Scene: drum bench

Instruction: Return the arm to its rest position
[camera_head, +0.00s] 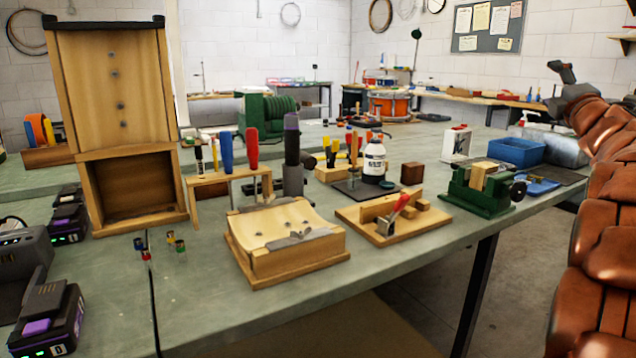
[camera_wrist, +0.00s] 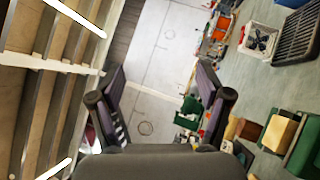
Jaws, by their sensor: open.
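My gripper (camera_wrist: 160,82) shows in the wrist view with its two dark fingers spread wide apart. The finger details are too small to make out there. The gripper is clear of the bench objects in view.
The bench (camera_head: 190,300) holds a wooden cabinet (camera_head: 115,95), a curved wooden piece on a block (camera_head: 285,240), a toggle clamp board (camera_head: 385,238), a green vise (camera_head: 478,195) and a blue bin (camera_head: 516,152). The vise with its wood block (camera_wrist: 280,134) also shows in the wrist view.

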